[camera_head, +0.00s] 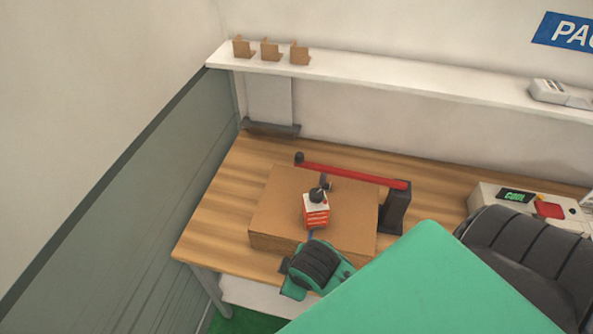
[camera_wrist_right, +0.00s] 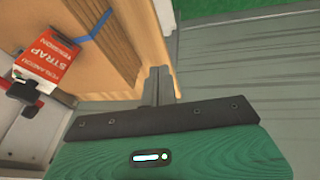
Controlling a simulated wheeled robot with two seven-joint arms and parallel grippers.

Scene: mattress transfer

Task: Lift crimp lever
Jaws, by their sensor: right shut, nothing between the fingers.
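A long red lever (camera_head: 350,174) with a black knob at its left end runs from a black post (camera_head: 395,210) over the back of a cardboard stack. It lies nearly level, sloping slightly in the picture. A red-and-white strap tension block (camera_head: 316,213) with a black knob stands on the stack; it also shows in the right wrist view (camera_wrist_right: 50,68). My right gripper (camera_wrist_right: 160,75) is shut and empty, beside the cardboard's side and apart from the lever. In the head view my right wrist mostly hides it. My left gripper is not in view.
The cardboard stack (camera_head: 275,215) lies on a wooden table (camera_head: 215,205), with a blue strap (camera_wrist_right: 92,28) across it. A control box (camera_head: 515,197) with a green display and red button stands at right. A shelf (camera_head: 400,82) holds cardboard pieces. The table's left end is clear.

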